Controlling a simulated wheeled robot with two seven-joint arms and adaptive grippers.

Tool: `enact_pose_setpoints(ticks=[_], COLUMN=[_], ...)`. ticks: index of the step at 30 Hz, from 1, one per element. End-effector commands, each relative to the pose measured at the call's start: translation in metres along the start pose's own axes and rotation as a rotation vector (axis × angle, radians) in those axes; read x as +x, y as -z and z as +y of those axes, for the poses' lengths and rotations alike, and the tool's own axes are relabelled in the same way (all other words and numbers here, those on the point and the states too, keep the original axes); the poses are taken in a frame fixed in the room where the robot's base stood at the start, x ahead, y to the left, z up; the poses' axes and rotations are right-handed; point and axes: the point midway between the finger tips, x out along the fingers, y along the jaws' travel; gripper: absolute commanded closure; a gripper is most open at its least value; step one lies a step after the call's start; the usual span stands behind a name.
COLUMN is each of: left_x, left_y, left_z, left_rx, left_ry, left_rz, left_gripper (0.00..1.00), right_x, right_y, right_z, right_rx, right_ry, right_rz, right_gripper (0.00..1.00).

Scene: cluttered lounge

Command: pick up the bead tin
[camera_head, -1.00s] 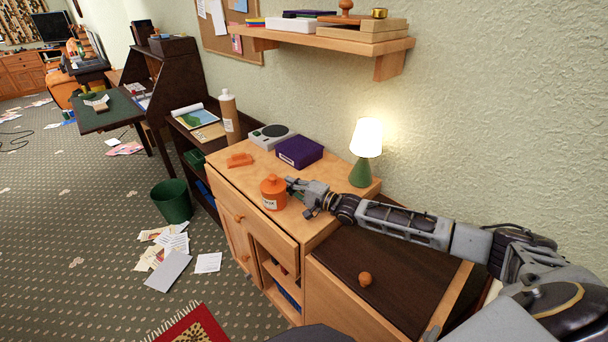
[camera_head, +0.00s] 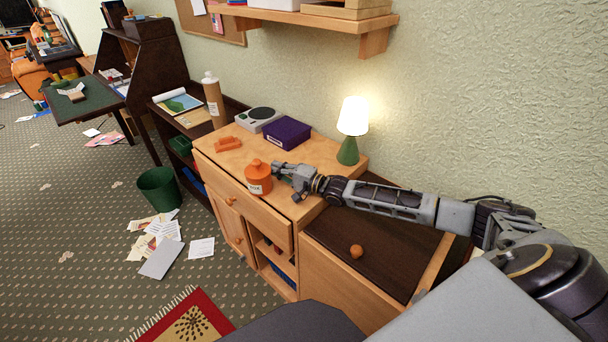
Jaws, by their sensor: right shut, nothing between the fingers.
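An orange lidded tin (camera_head: 258,178) with a white label stands upright near the front edge of the wooden cabinet top (camera_head: 213,158); I take it to be the bead tin. My right gripper (camera_head: 277,175) comes in from the right, just beside the tin's right side. Its fingers are shut with nothing between them. Whether the fingertips touch the tin I cannot tell. My left gripper is not in view.
A purple box (camera_head: 287,134), a grey device (camera_head: 258,119), an orange object (camera_head: 227,144) and a lit green lamp (camera_head: 348,151) share the cabinet top. A tan bottle (camera_head: 214,102) stands behind left. A shelf (camera_head: 377,27) overhangs above. Papers and a green bin (camera_head: 159,191) are on the floor.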

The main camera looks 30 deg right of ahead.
Motion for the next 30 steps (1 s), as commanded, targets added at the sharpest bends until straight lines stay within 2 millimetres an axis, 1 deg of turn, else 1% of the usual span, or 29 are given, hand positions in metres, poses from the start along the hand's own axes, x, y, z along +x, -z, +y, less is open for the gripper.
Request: enact_pose_setpoints(ticks=[30], left_x=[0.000], left_y=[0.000], left_z=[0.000], left_rx=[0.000], left_ry=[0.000], left_rz=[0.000], left_gripper=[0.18], right_x=[-0.079], right_y=[0.001], right_z=[0.002], right_rx=[0.001], right_ry=[-0.002], right_rz=[-0.001], right_gripper=[1.00])
